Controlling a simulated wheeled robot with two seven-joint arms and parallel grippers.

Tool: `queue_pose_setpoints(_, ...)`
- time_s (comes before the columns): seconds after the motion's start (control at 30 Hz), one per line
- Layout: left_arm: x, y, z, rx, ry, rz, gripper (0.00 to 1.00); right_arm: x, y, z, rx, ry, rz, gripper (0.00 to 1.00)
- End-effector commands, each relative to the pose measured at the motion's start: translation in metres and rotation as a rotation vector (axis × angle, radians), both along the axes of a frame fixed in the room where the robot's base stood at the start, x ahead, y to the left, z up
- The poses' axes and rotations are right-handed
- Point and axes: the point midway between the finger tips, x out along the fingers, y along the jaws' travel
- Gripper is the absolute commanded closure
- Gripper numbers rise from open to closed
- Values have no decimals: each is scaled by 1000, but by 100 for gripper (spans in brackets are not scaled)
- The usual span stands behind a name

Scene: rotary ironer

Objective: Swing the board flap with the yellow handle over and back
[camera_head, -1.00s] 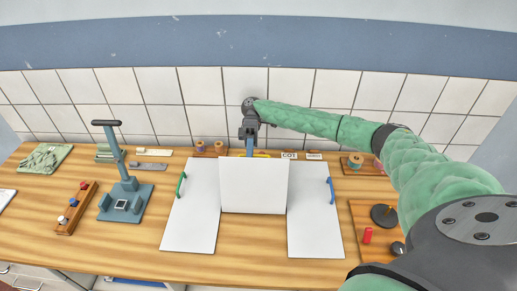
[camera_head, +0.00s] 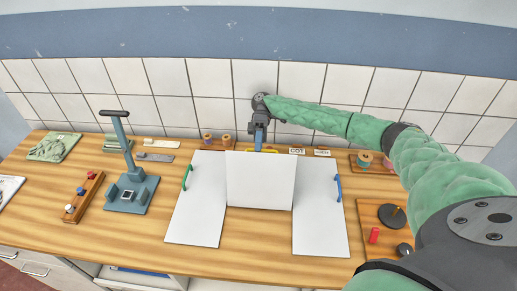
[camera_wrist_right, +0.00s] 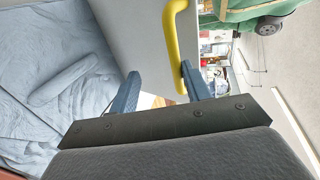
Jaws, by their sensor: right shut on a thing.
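The middle white board flap (camera_head: 260,182) stands raised on edge between two flat white flaps, its blank face toward me in the head view. Its yellow handle (camera_head: 268,151) is mostly hidden behind its top edge. The right wrist view shows the handle (camera_wrist_right: 174,40) as a thick yellow bar on the grey-white board (camera_wrist_right: 130,30). My left gripper is not in view.
The left flap (camera_head: 198,205) has a green handle (camera_head: 187,176), the right flap (camera_head: 318,215) a blue one (camera_head: 338,188). A blue-grey lever press (camera_head: 130,190) and a wooden peg rack (camera_head: 84,198) stand left. A wooden tray (camera_head: 370,220) lies right. The tiled wall is close behind.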

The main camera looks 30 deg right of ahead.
Motion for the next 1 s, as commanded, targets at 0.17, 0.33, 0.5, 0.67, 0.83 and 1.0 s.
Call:
queue_pose_setpoints(0.17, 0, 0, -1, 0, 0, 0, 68, -1, -1, -4, -5, 2, -1, 68)
queue_pose_setpoints(0.33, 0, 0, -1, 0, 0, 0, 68, 0, -1, -3, -4, 1, -2, 68)
queue_pose_setpoints(0.5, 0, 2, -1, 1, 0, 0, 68, 0, 0, -3, -4, 1, -2, 68)
queue_pose_setpoints(0.67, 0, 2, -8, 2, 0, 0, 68, 0, 0, 2, -4, -1, -2, 68)
queue_pose_setpoints(0.83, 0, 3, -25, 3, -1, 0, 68, -2, 0, 23, -2, -5, -1, 68)
queue_pose_setpoints(1.0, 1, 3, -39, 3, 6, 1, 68, -15, -8, 45, -2, -3, 0, 68)
